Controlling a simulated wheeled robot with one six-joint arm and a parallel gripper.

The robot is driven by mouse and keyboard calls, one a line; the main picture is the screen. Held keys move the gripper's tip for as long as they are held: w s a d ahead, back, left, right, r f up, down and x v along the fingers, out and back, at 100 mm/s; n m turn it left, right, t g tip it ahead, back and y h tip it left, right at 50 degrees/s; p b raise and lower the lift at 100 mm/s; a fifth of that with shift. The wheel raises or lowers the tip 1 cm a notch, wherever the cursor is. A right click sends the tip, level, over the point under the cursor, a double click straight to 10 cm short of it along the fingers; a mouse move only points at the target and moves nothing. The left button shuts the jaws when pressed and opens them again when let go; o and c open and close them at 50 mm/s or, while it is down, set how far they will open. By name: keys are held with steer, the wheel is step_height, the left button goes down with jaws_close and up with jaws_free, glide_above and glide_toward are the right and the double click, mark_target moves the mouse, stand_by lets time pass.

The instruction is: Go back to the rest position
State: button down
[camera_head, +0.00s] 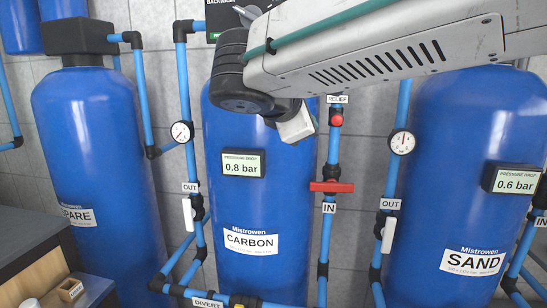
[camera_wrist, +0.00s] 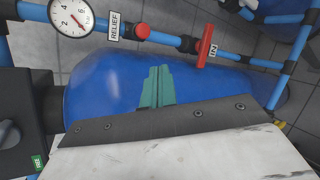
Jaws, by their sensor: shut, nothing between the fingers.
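My gripper (camera_wrist: 157,72) shows in the wrist view as two teal fingers pressed together, with nothing between them. They appear in front of a blue tank (camera_wrist: 105,85); I cannot tell the gap. In the head view my arm reaches in from the upper right, and its wrist end lies in front of the upper part of the CARBON tank (camera_head: 256,205). The fingers cannot be made out there.
The SAND tank (camera_head: 455,190) stands right, the SPARE tank (camera_head: 95,160) left. Pipes between them carry gauges (camera_head: 402,142), a red RELIEF button (camera_head: 337,121) and a red IN handle (camera_head: 331,187), set crosswise. A dark counter (camera_head: 30,235) is at lower left.

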steer(key=s+d+f+m+g+y, duration=0.3)
steer(key=s+d+f+m+g, duration=0.2)
steer(key=s+d+f+m, duration=0.4)
steer(key=s+d+f+m+g+y, duration=0.4)
steer(key=s+d+f+m, duration=0.5)
steer(key=s, duration=0.9)
step_height(320, 180, down, 3)
steer(key=shift+d+g, duration=0.4)
steer(key=shift+d, duration=0.65)
